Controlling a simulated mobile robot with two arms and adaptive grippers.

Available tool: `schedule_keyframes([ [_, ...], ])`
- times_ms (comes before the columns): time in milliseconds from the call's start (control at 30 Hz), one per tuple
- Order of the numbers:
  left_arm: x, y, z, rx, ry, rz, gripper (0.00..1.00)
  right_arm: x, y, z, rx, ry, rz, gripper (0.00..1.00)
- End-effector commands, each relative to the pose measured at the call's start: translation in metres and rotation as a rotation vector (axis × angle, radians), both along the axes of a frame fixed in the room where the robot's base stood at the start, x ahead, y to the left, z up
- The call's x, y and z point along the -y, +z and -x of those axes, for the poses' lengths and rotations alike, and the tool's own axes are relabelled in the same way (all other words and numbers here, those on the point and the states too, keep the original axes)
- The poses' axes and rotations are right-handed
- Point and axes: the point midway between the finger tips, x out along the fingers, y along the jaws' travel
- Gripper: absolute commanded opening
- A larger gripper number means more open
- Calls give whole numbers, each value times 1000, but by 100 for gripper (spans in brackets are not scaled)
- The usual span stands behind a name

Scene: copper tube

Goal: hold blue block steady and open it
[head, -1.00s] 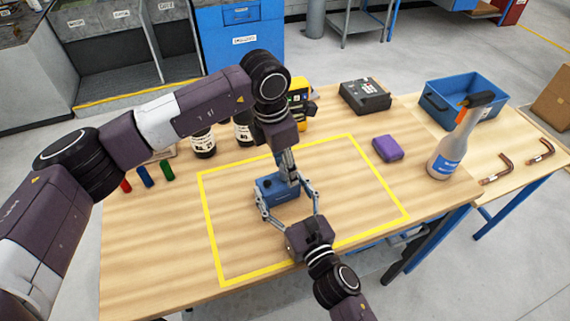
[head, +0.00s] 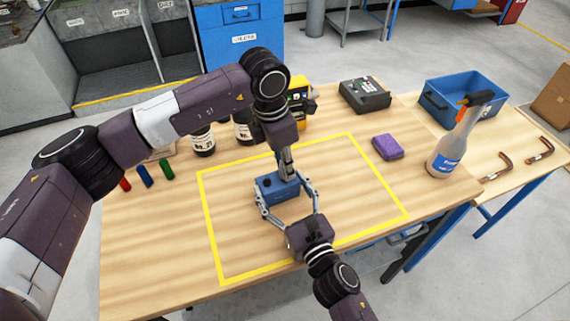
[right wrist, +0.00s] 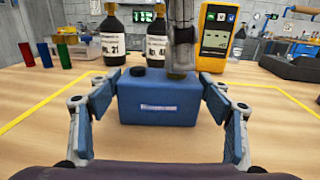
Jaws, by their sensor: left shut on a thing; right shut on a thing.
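The blue block (head: 277,187) stands upright on the table inside the yellow outline. In the right wrist view the blue block (right wrist: 157,100) has a pale label on its front and a black knob (right wrist: 137,71) on top. My right gripper (head: 286,194) is shut on the block, one finger pad at each side.
Two dark bottles (head: 203,142) and a yellow meter (head: 300,99) stand behind the block. A purple box (head: 387,147) and a spray bottle (head: 447,150) are at the right. The outlined area around the block is clear.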

Motion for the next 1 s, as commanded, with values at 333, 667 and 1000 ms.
schedule_keyframes([
  [333,0,4,0,0,0,1,0,0,0,0,-1,0,0,28],
  [667,0,16,0,1,-1,0,0,0,0,0,-1,0,0,28],
  [1000,0,22,0,0,0,0,0,0,0,0,-1,0,0,28],
])
